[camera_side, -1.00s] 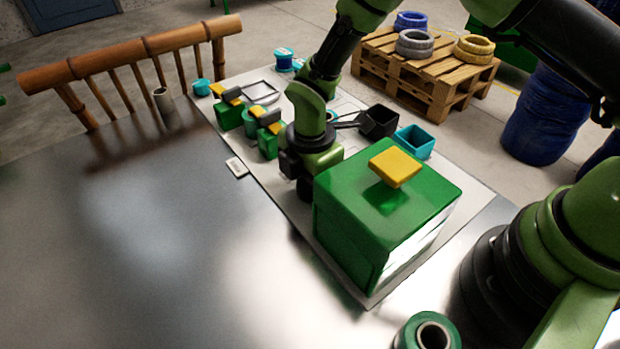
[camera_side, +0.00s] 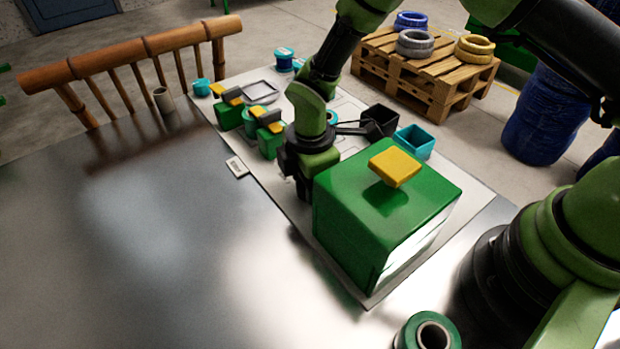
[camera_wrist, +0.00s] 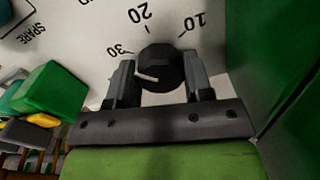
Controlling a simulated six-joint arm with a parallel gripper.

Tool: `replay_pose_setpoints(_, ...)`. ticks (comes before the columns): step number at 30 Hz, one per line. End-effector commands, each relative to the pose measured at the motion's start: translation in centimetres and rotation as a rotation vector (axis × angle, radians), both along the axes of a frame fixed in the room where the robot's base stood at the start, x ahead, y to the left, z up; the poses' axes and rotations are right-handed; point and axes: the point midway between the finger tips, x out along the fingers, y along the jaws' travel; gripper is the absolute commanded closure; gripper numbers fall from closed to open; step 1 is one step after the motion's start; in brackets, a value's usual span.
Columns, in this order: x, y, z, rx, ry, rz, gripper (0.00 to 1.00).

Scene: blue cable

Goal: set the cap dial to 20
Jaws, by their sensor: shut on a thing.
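The cap dial is a round black knob (camera_wrist: 162,70) on a pale panel in the wrist view. Its short white mark lies on the lower left of the knob, toward the left finger, on the 30 side and away from the 20. The printed numbers 30, 20 and 10 run left to right around its far side. My gripper (camera_wrist: 160,78) is shut on the knob, one finger on each side. In the side view my gripper (camera_side: 304,182) is low over the panel (camera_side: 345,106), left of the large green box; the knob is hidden there.
The large green box (camera_side: 345,215) with a yellow top piece (camera_side: 395,166) stands close to my gripper. Small green blocks (camera_side: 268,143) with yellow and grey parts stand behind it. Black (camera_side: 380,121) and teal (camera_side: 414,141) bins sit beyond. The metal table (camera_side: 130,240) at left is mostly clear.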

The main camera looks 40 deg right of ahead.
Motion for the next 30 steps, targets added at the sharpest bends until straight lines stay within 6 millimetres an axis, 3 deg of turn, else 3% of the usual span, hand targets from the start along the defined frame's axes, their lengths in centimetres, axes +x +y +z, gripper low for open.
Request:
replay_pose_setpoints(6,0.0,0.0,0.0,0.000,0.000,0.000,0.77)
replay_pose_setpoints(7,0.0,0.0,0.0,0.000,0.000,0.000,0.46)
replay_pose_setpoints(9,0.0,0.0,0.0,0.000,0.001,0.001,0.30)
replay_pose_setpoints(10,0.0,0.0,0.0,0.000,0.000,0.001,0.28)
replay_pose_setpoints(20,0.0,0.0,0.5,0.000,-0.001,0.002,0.28)
replay_pose_setpoints(30,0.1,0.0,6.7,0.002,-0.005,0.002,0.28)
